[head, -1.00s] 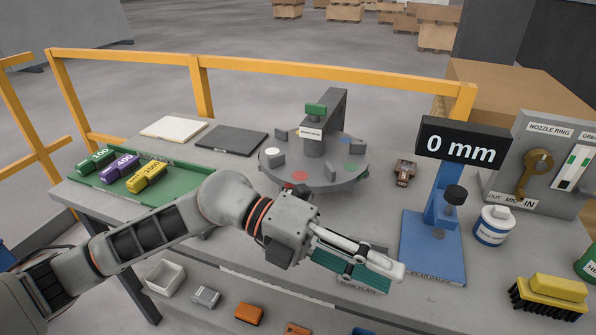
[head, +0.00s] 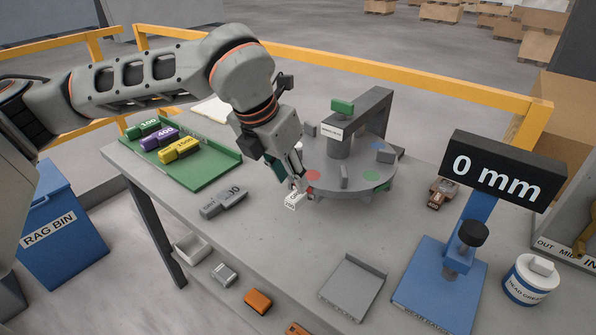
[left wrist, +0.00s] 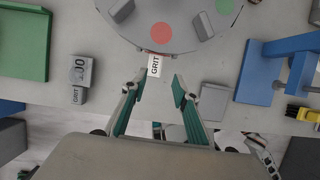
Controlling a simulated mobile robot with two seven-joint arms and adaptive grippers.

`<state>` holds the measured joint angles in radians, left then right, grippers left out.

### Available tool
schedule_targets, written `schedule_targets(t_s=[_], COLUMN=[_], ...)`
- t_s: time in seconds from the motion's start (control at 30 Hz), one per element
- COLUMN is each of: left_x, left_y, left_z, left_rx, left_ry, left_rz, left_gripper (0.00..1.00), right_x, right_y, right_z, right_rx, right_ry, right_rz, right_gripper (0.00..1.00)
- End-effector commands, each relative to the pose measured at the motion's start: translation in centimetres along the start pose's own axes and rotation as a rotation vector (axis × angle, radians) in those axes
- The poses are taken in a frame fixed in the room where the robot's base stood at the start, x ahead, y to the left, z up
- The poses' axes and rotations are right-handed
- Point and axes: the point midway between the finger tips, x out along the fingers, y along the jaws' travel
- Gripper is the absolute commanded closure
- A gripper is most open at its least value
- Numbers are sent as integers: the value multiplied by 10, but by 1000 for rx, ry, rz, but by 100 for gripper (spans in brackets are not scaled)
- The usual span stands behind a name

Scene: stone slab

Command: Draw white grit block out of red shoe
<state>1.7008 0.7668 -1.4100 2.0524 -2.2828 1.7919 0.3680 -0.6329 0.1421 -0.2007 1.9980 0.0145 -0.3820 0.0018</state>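The white grit block (head: 293,200) shows at the near edge of the round grey turntable, below a red dot (head: 313,175). In the left wrist view the block (left wrist: 155,66), marked GRIT, sticks out from the disc rim (left wrist: 125,35) under the red dot. The shoe around it is mostly hidden; only a small reddish patch shows beside it. My left gripper (head: 289,178) reaches down at the block. In the left wrist view its teal fingers (left wrist: 158,82) are open, with the block's outer end between or just ahead of the tips. Contact is not visible.
A green tray (head: 203,178) with coloured grit blocks stands at left, a grey block (head: 223,202) near it. A grey slide plate (head: 353,288), blue gauge stand (head: 440,290) reading 0 mm and white tub (head: 530,281) stand at right.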

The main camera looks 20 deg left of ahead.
Motion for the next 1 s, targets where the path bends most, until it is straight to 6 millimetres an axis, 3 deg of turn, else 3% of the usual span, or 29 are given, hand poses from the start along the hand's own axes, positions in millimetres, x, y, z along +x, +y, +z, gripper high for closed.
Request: schedule_targets(t_s=[0.17, 0.63, 1.0], left_x=[3, 65, 75], left_y=[9, 9, 10], left_z=[2, 2, 3], left_rx=[-12, -10, -10], left_ry=[-7, -5, -9], left_rz=[29, 25, 26], left_gripper=[71, 71, 71], right_x=[0, 0, 1], right_y=[-1, -8, -3], right_z=[1, 11, 8], right_rx=[0, 1, -1], right_ry=[-1, -14, -10], right_rz=[-1, -9, -1], right_gripper=[60, 60, 60])
